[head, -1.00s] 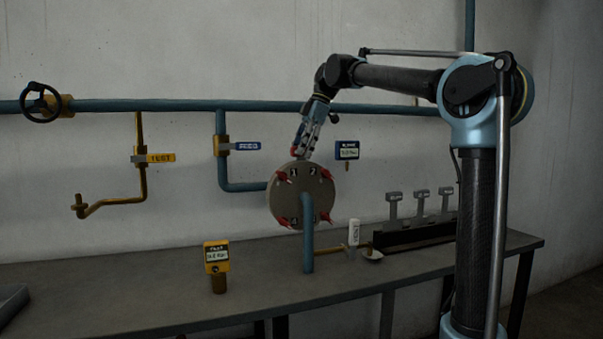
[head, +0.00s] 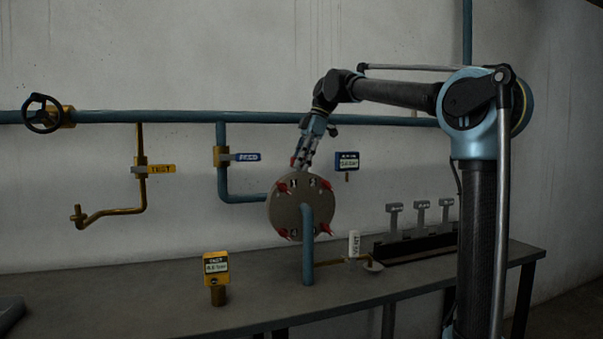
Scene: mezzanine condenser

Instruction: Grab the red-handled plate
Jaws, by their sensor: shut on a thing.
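The round grey plate (head: 286,216) has several red handles or clamps around its face and small number labels. It stands upright behind a blue vertical pipe, which hides part of its middle. My gripper (head: 301,164) reaches down from above to the plate's top edge, beside a red part that shows at its fingertips. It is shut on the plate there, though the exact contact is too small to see.
A blue pipe (head: 307,255) rises from the bench (head: 150,308) in front of the plate. A yellow gauge (head: 215,268) stands at front left. A blue-framed gauge (head: 347,161) is close right of my gripper. Blue-handled (head: 244,157) and yellow-handled (head: 161,169) valves are left.

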